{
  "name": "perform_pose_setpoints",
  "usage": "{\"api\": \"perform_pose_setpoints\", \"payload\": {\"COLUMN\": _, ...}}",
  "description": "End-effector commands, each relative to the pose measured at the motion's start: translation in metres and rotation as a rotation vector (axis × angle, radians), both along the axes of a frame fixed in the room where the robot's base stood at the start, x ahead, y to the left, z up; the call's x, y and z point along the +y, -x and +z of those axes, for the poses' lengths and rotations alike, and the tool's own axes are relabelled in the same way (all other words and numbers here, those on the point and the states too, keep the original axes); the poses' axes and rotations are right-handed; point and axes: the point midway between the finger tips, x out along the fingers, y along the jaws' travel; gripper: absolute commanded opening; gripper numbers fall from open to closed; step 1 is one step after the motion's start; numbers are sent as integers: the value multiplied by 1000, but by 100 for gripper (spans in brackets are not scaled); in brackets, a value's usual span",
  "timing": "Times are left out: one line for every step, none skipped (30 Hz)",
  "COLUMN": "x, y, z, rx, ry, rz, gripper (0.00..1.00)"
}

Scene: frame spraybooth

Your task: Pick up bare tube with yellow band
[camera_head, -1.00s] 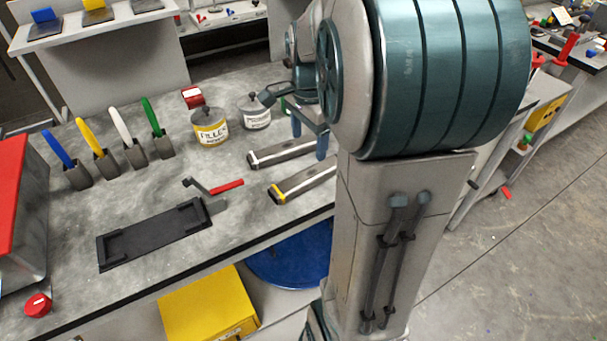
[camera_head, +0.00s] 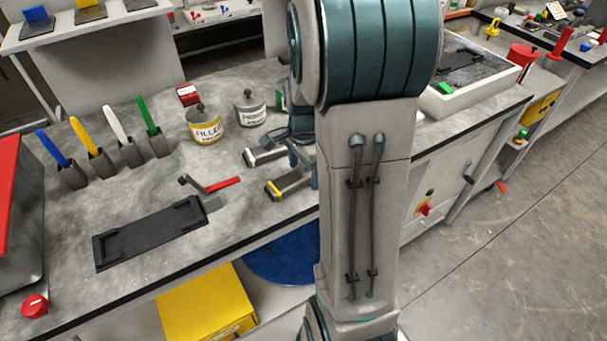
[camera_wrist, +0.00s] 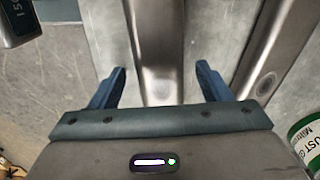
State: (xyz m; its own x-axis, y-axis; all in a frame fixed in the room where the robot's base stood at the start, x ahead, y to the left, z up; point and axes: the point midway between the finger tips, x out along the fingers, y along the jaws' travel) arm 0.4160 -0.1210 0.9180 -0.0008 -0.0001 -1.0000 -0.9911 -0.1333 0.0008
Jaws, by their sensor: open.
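The bare tube with the yellow band (camera_head: 287,186) lies on the grey bench, its banded end showing left of my arm, which hides the rest. A similar tube with a white band (camera_head: 266,156) lies behind it. In the wrist view, one grey metal tube (camera_wrist: 155,45) runs between the two blue fingers of my gripper (camera_wrist: 160,75), and a second tube (camera_wrist: 268,60) lies to the right. No band shows there; the tube between the fingers looks like the nearer, yellow-banded one. My gripper is open, and I cannot tell whether the fingers touch the tube.
A black tray (camera_head: 150,236) and a red-handled tool (camera_head: 215,185) lie left of the tubes. A filler tin (camera_head: 206,125) and a second tin (camera_head: 250,110) stand behind. A green-labelled tin (camera_wrist: 308,148) is close to my gripper's right.

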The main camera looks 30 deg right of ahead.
Motion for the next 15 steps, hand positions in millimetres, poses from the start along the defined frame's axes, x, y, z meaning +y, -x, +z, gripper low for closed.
{"api": "perform_pose_setpoints", "payload": {"x": 0, "y": 0, "z": 0, "rx": 0, "ry": 0, "rz": 0, "gripper": 71}}
{"api": "perform_pose_setpoints", "payload": {"x": 0, "y": 0, "z": 0, "rx": 0, "ry": 0, "rz": 0, "gripper": 71}}
{"api": "perform_pose_setpoints", "payload": {"x": 0, "y": 0, "z": 0, "rx": 0, "ry": 0, "rz": 0, "gripper": 63}}
{"api": "perform_pose_setpoints", "payload": {"x": 0, "y": 0, "z": 0, "rx": 0, "ry": 0, "rz": 0, "gripper": 54}}
{"api": "perform_pose_setpoints", "payload": {"x": 0, "y": 0, "z": 0, "rx": -1, "ry": 0, "rz": 0, "gripper": 46}}
{"api": "perform_pose_setpoints", "payload": {"x": 0, "y": 0, "z": 0, "rx": -1, "ry": 0, "rz": 0, "gripper": 35}}
{"api": "perform_pose_setpoints", "payload": {"x": 0, "y": 0, "z": 0, "rx": 0, "ry": 0, "rz": 0, "gripper": 26}}
{"api": "perform_pose_setpoints", "payload": {"x": 0, "y": 0, "z": 0, "rx": -1, "ry": 0, "rz": 0, "gripper": 18}}
{"api": "perform_pose_setpoints", "payload": {"x": 0, "y": 0, "z": 0, "rx": -1, "ry": 0, "rz": 0, "gripper": 17}}
{"api": "perform_pose_setpoints", "payload": {"x": 0, "y": 0, "z": 1, "rx": -1, "ry": 0, "rz": 0, "gripper": 17}}
{"api": "perform_pose_setpoints", "payload": {"x": 0, "y": 0, "z": 1, "rx": -1, "ry": 0, "rz": 0, "gripper": 17}}
{"api": "perform_pose_setpoints", "payload": {"x": 0, "y": 0, "z": 1, "rx": -1, "ry": 0, "rz": 0, "gripper": 17}}
{"api": "perform_pose_setpoints", "payload": {"x": 0, "y": 0, "z": 1, "rx": -1, "ry": 0, "rz": 0, "gripper": 17}}
{"api": "perform_pose_setpoints", "payload": {"x": 0, "y": 0, "z": 1, "rx": -1, "ry": 0, "rz": 0, "gripper": 17}}
{"api": "perform_pose_setpoints", "payload": {"x": 0, "y": 0, "z": 1, "rx": -1, "ry": 0, "rz": 0, "gripper": 17}}
